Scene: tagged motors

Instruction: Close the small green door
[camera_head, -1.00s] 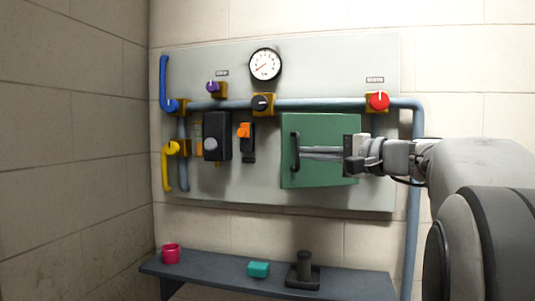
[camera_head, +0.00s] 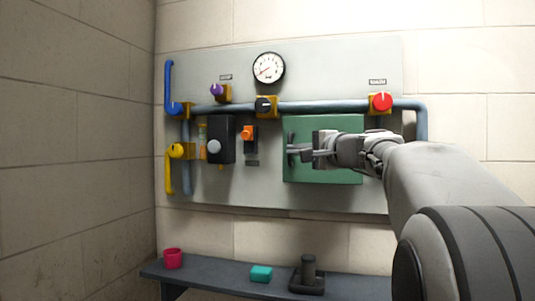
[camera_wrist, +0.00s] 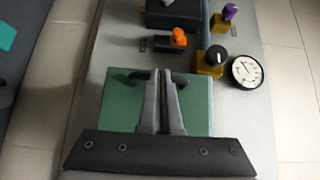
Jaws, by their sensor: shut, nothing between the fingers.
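The green door (camera_head: 330,122) is on the right part of the wall panel. It looks flat against the panel, though a small gap cannot be ruled out. Its dark handle (camera_head: 290,137) is near the left edge, partly hidden by my gripper. My gripper (camera_head: 293,151) is in front of the door with its fingertips at the handle. In the wrist view, my gripper (camera_wrist: 163,76) is shut and empty, its fingers over the middle of the handle (camera_wrist: 138,75) and the door (camera_wrist: 122,105) behind. I cannot tell whether the fingers touch.
The grey panel (camera_head: 210,65) carries a gauge (camera_head: 269,67), a red knob (camera_head: 381,102), an orange switch (camera_head: 247,132), a black box (camera_head: 221,138) and blue pipes. Below, a shelf (camera_head: 220,277) holds a red cup (camera_head: 173,258), a teal block (camera_head: 261,273) and a dark stand (camera_head: 307,274).

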